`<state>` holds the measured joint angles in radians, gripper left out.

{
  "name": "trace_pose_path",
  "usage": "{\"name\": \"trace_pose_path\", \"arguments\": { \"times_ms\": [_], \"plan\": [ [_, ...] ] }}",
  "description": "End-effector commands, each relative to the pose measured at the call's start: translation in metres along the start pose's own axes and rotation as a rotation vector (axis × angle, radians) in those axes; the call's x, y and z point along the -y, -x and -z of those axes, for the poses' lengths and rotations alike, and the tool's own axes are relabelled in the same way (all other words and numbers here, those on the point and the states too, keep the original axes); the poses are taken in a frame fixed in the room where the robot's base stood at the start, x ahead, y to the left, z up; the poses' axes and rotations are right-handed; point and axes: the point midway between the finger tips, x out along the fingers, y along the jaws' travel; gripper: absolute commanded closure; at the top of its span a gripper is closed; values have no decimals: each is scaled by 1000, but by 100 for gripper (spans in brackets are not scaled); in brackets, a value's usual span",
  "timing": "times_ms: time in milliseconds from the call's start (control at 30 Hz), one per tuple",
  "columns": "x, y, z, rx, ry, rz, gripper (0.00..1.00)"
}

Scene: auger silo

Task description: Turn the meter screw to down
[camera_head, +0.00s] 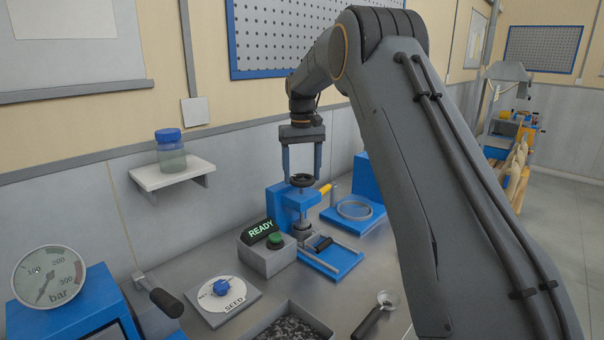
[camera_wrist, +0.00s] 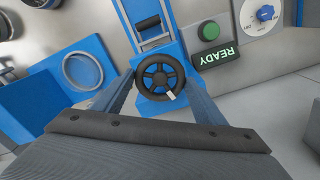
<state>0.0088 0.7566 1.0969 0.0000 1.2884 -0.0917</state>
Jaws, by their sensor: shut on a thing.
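The black spoked handwheel, which I take for the meter screw (camera_head: 302,181), sits flat on top of a blue press-like stand (camera_head: 283,202). In the wrist view the wheel (camera_wrist: 160,72) faces me, with a white mark on its rim at the lower right. My gripper (camera_head: 302,174) points straight down over it. Its two fingers are shut on opposite sides of the wheel's rim, as the wrist view also shows (camera_wrist: 160,82). No label for "down" can be read near the wheel.
A green button with a lit READY sign (camera_head: 262,232) stands close beside the stand. A SEED dial with a blue knob (camera_head: 223,287) lies nearer. A blue tray with a ring (camera_head: 354,209), a round bar gauge (camera_head: 49,277) and a jar on a shelf (camera_head: 170,152) are around.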

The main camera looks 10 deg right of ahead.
Motion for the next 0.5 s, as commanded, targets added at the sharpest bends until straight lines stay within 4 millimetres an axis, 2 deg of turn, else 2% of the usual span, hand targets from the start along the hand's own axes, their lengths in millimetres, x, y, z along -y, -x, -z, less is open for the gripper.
{"name": "trace_pose_path", "arguments": {
  "times_ms": [500],
  "plan": [
    [0, 1, 0, -2, 490, 0, 58]
  ]
}}
